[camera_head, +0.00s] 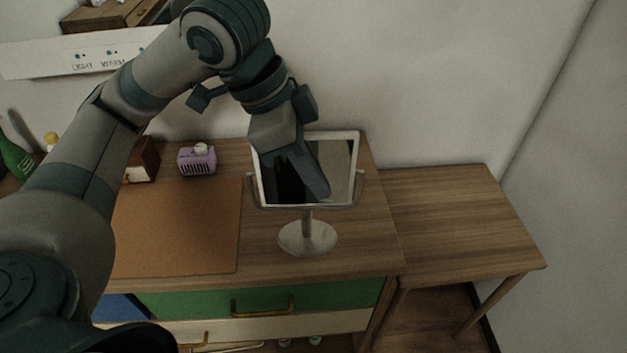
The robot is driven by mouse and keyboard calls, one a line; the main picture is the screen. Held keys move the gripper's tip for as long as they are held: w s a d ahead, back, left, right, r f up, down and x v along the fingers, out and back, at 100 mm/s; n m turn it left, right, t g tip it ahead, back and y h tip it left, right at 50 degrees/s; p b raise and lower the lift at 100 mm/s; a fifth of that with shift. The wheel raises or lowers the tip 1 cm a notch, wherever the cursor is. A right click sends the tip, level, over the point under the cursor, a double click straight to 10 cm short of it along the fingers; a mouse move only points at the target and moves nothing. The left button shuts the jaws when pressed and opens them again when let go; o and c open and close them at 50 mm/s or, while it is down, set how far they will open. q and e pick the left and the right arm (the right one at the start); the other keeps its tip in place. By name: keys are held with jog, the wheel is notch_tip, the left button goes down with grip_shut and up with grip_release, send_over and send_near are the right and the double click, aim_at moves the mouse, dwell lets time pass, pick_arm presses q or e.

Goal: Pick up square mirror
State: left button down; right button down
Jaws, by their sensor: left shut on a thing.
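The square mirror (346,160) stands upright on a round metal base (308,238) near the right end of the wooden dresser top, in the head view. It has a pale frame held in a curved metal bracket. My left gripper (312,190) reaches down from above in front of the mirror and covers part of its glass. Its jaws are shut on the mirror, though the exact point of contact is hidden. The base appears to be on or very close to the dresser top. My right gripper is not in view.
A brown mat (180,225) lies left of the mirror. A purple basket (197,160), a brown box (143,160) and a green bottle (14,158) stand behind and left. A lower side table (455,215) on the right is bare. A wall shelf hangs at upper left.

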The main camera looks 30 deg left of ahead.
pick_arm(q)
jog(key=shift+s+d+r, duration=0.1)
jog(key=shift+d+r, duration=0.15)
jog(key=shift+s+d+r, duration=0.2)
jog(key=shift+d+r, duration=0.05)
jog(key=shift+d, duration=0.2)
jog(key=shift+s+d+r, duration=0.2)
jog(key=shift+d+r, duration=0.05)
jog(key=shift+d, duration=0.15)
